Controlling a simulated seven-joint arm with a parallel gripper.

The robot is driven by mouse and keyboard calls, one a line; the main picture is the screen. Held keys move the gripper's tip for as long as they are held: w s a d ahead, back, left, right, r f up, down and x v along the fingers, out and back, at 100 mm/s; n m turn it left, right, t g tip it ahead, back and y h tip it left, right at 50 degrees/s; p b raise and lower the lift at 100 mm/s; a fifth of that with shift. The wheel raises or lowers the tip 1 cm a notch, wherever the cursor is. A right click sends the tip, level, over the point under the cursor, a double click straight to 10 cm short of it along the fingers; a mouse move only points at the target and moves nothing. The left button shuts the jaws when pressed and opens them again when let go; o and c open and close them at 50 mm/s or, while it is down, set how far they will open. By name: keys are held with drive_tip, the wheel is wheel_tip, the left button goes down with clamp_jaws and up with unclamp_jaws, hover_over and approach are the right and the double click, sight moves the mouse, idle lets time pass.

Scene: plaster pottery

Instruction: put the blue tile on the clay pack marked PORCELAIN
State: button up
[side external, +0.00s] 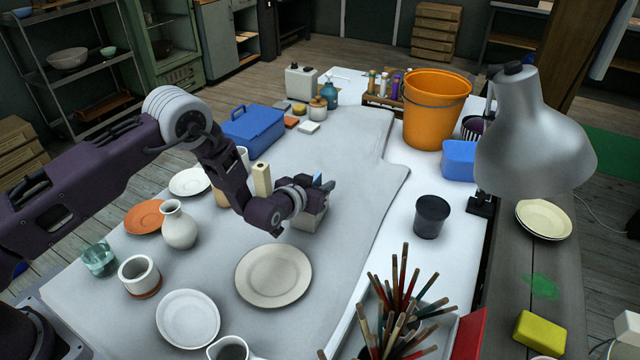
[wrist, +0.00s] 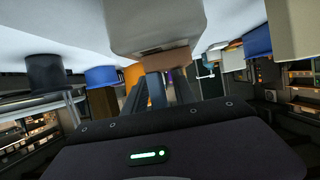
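My gripper (side external: 320,187) points sideways, low over the table just right of the middle. Its fingers (wrist: 171,88) are closed on a small flat piece with a brown side (wrist: 168,59) in the wrist view. A bit of blue tile (side external: 317,179) shows at the fingers in the side view; the rest is hidden. A pale block-like clay pack (side external: 312,217) stands right at the gripper. It fills the top middle of the wrist view (wrist: 155,25). I cannot read its marking, nor tell whether the tile touches it.
A beige block (side external: 262,179) stands behind my wrist. A plate (side external: 273,276) lies in front, with a white vase (side external: 179,224) to the left. A dark cup (side external: 431,216), brushes (side external: 400,310) and an orange bucket (side external: 435,110) stand right. The grey cloth right of the gripper is clear.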

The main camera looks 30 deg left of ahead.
drive_tip(key=shift+r, duration=0.1)
drive_tip(key=shift+s+r, duration=0.15)
drive_tip(key=shift+s, duration=0.05)
drive_tip(key=v, duration=1.2)
wheel_tip(320, 180, up, 12)
drive_tip(key=s+a+g, duration=0.1)
drive_tip(key=a+g, duration=0.1)
drive_tip(key=s+a+r+g+h, duration=0.1)
drive_tip(key=s+a+r+g, duration=0.1)
drive_tip(key=s+r, duration=0.75)
drive_tip(key=s+a+r+g, duration=0.1)
drive_tip(key=s+a+g, duration=0.1)
drive_tip(key=s, duration=1)
drive_tip(key=s+a+r+g+y, duration=0.1)
drive_tip(key=s+a+g, duration=0.1)
drive_tip(key=s, duration=1.1)
drive_tip(key=shift+s+a+r, duration=0.2)
drive_tip(key=shift+s+a, duration=0.05)
drive_tip(key=shift+s, duration=0.1)
